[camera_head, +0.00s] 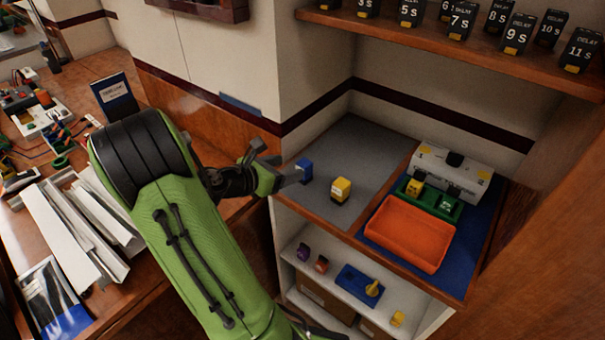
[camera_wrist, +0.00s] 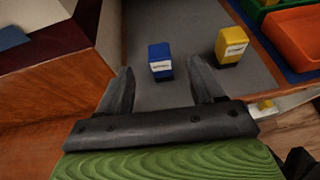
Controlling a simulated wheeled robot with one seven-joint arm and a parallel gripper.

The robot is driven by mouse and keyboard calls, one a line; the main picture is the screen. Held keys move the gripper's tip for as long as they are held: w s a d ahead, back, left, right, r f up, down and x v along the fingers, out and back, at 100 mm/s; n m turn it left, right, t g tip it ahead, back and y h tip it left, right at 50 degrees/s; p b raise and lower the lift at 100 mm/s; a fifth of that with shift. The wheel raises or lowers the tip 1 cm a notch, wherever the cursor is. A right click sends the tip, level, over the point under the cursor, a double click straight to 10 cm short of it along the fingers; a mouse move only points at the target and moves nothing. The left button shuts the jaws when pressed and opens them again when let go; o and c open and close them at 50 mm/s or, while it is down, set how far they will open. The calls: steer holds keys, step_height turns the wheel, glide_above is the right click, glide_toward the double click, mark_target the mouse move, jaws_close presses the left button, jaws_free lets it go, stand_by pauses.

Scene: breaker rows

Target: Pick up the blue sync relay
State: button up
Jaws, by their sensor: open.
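The blue sync relay (camera_head: 304,169) is a small blue block near the left front edge of the grey mat (camera_head: 362,140) on the cabinet top. In the wrist view the blue relay (camera_wrist: 160,60) stands upright with a pale label, ahead of and between my fingertips. My gripper (camera_head: 285,172) is open and empty, just left of the relay in the head view. In the wrist view both fingers of my gripper (camera_wrist: 164,88) point toward the relay, with a gap to it. I cannot tell whether a finger touches it.
A yellow relay (camera_head: 340,190) stands right of the blue one. An orange tray (camera_head: 408,232), a green holder (camera_head: 436,198) and a white device (camera_head: 452,172) sit farther right on a blue mat. A shelf of numbered delay relays (camera_head: 463,20) hangs above. A wall corner rises behind my gripper.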

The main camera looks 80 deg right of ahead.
mark_target(303, 163)
steer(key=x, duration=0.3)
steer(key=b+x, duration=0.2)
steer(key=x, duration=0.3)
steer(key=shift+d+f, duration=0.2)
steer(key=shift+f, duration=0.05)
steer(key=shift+c, duration=0.3)
steer(key=c, duration=1)
steer(key=shift+r, duration=0.2)
steer(key=shift+c, duration=0.2)
